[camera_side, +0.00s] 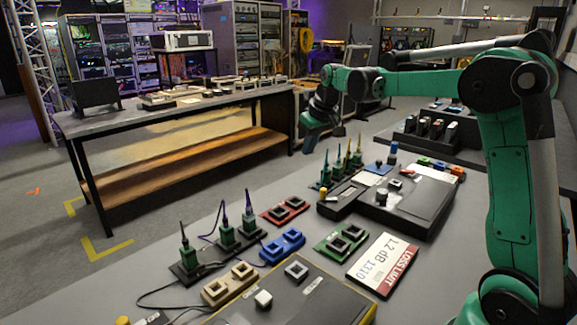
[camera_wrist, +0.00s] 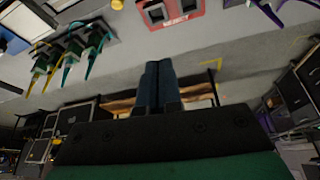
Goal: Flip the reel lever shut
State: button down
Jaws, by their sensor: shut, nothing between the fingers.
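My gripper (camera_side: 322,118) hangs in the air beyond the far edge of the near bench in the side view, well clear of everything on it. In the wrist view its two dark fingers (camera_wrist: 158,70) are together with nothing between them. I cannot pick out a reel or its lever for certain in either view. A dark grey flat case (camera_side: 408,203) with small knobs and blocks on top lies on the near bench, below and right of my gripper. I cannot tell whether the lever belongs to it.
The near bench carries a red tray (camera_side: 285,210), also in the wrist view (camera_wrist: 172,14), a blue tray (camera_side: 282,246), a green tray (camera_side: 341,242), a loss limit sign (camera_side: 384,264) and upright green connectors (camera_side: 227,236) with loose cables. A second table (camera_side: 90,124) stands behind.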

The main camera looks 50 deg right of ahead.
jog(key=w+d+f, duration=0.1)
jog(key=d+f, duration=0.1)
jog(key=d, duration=0.3)
jog(key=shift+w+d+f+g, duration=0.3)
jog(key=shift+d+f, duration=0.05)
jog(key=shift+f, duration=0.05)
jog(key=x, duration=1)
jog(key=shift+s+a, duration=0.2)
jog(key=shift+s, duration=0.8)
jog(key=shift+s+a, duration=0.25)
jog(key=shift+s, duration=0.8)
